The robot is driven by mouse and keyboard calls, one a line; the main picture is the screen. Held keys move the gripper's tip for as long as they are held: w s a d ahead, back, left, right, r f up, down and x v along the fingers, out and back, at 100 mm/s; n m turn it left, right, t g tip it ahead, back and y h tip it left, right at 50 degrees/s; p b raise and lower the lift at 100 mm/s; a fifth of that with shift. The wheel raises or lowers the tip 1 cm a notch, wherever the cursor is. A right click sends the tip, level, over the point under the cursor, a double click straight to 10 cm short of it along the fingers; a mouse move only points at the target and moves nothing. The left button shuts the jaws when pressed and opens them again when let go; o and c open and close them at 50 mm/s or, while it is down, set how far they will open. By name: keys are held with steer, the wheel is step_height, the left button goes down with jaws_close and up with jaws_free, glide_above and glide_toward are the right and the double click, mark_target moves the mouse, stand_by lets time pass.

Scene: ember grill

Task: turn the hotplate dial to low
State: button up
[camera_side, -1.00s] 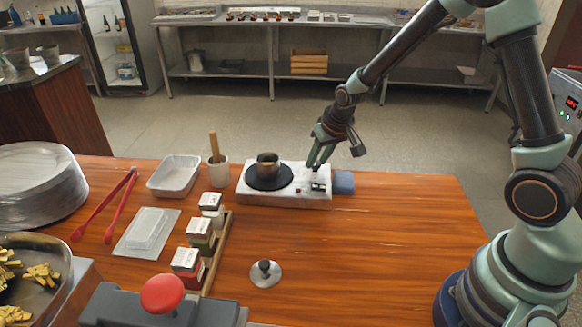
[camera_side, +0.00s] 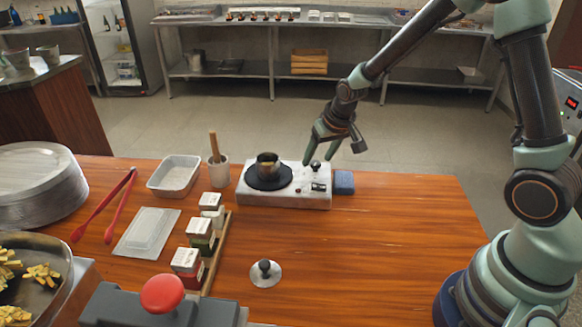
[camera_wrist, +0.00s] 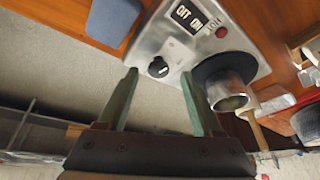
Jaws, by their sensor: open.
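The hotplate (camera_side: 287,202) is a pale metal slab near the far edge of the table, with a dark round burner (camera_wrist: 208,70) on it. Its dial (camera_wrist: 158,67) is a small black knob with a light mark, at the hotplate's far right corner in the side view (camera_side: 315,166). The dial's setting labels are not readable. My gripper (camera_side: 318,161) is open and empty around or just above the dial. In the wrist view the dial appears between the two fingertips (camera_wrist: 159,73), and no contact shows.
A labelled switch (camera_wrist: 188,16) and red lamp (camera_wrist: 221,32) sit near the dial. A blue sponge (camera_side: 344,183) lies right of the hotplate. The table's front right is clear.

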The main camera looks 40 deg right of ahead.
steer(key=v, duration=1)
steer(key=shift+s+r, duration=0.2)
steer(key=shift+r, duration=0.05)
steer(key=n+g, duration=0.4)
steer(key=n, duration=1.4)
glide_toward(316, 163)
step_height(316, 163, down, 8)
steer(key=shift+w+d+f, duration=0.15)
jaws_close()
